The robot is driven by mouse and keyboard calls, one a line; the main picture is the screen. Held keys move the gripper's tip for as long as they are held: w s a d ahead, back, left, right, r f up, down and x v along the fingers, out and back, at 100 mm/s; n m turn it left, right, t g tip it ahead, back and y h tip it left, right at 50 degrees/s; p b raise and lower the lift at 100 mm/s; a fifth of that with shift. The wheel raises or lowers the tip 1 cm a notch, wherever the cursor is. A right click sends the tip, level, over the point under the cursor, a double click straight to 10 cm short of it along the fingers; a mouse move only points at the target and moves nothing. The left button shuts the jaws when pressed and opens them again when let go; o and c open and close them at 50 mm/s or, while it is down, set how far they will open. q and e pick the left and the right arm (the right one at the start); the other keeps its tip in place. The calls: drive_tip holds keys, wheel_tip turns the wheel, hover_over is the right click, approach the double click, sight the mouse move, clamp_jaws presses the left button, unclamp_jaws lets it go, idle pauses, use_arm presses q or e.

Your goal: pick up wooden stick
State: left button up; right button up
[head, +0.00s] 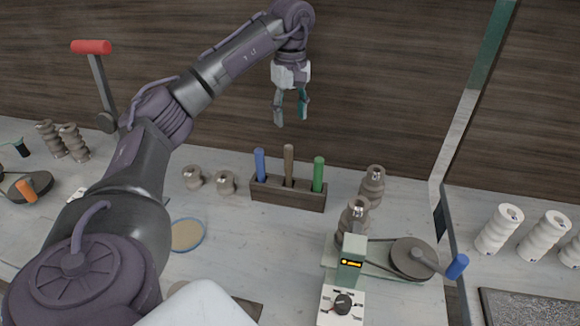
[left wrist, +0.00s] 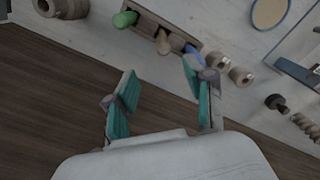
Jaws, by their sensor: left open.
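The wooden stick (head: 289,165) is brown and stands upright in the middle of a dark wooden holder (head: 270,193) on the table. A blue stick (head: 260,164) stands to its left and a green stick (head: 318,173) to its right. My left gripper (head: 291,117) is open and empty, in the air above the holder in the head view. In the left wrist view the wooden stick (left wrist: 163,44) shows end-on beyond and between the open fingers (left wrist: 158,84), apart from them. My right gripper is in neither view.
Two small clay pieces (head: 208,181) sit left of the holder, and taller clay pieces (head: 372,186) stand to its right. A machine with a wheel (head: 411,257) is at the front right. A round dish (head: 187,235) lies at the front left. A wooden wall (head: 390,80) rises behind.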

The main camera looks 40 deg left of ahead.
sight(288, 146)
use_arm(q)
wheel_tip(288, 146, down, 7)
drive_tip(key=shift+s+f+p, duration=0.1)
drive_tip(key=shift+f+p, duration=0.1)
drive_tip(key=shift+p, duration=0.3)
drive_tip(key=f, duration=0.1)
drive_tip(key=f+p, duration=0.2)
drive_tip(key=f, duration=0.1)
drive_tip(key=shift+s+f, duration=0.1)
drive_tip(key=shift+s, duration=0.15)
drive_tip(key=shift+f, duration=0.5)
clamp_jaws()
